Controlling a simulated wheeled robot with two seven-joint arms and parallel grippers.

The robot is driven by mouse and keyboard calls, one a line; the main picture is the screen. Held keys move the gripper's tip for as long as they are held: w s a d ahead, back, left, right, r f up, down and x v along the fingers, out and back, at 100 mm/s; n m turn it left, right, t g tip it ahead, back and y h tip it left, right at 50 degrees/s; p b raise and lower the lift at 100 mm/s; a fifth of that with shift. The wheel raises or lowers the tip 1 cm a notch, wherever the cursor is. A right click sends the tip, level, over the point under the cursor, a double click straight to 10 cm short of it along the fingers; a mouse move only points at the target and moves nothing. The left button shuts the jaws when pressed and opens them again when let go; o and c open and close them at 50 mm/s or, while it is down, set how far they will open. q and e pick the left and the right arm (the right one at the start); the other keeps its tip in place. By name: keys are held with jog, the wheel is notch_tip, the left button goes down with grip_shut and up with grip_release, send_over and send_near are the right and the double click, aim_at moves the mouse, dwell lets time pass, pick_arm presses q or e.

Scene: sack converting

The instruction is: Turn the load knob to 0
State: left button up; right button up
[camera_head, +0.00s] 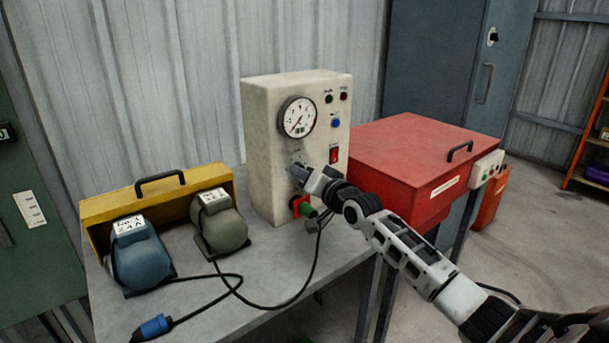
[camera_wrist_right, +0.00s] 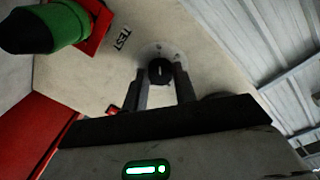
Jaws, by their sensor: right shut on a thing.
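The black round load knob (camera_wrist_right: 160,71) sits on the cream face of the test box (camera_head: 265,150), on a pale round dial plate. My right gripper (camera_head: 296,172) is at the box front, below the gauge, and covers most of the knob in the head view. In the right wrist view the two fingers of my right gripper (camera_wrist_right: 162,84) stand on either side of the knob, closed on it. A light mark shows on the knob's face; the dial's numbers are too small to read. My left gripper is not in view.
Above the knob is a round gauge (camera_head: 299,117); to its right is a red switch (camera_head: 334,155). Below is a red socket with a green plug (camera_head: 307,209). Two motors, blue (camera_head: 140,258) and grey-green (camera_head: 218,234), stand left. A red cabinet (camera_head: 420,150) stands right.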

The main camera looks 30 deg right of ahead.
jog(key=shift+f+n, duration=0.1)
jog(key=shift+n, duration=0.4)
jog(key=o, duration=1)
jog(key=shift+c, duration=0.2)
jog(key=shift+s, duration=0.15)
jog(key=s, duration=1.5)
jog(key=shift+s+d+r, duration=0.3)
jog(key=shift+s, duration=0.05)
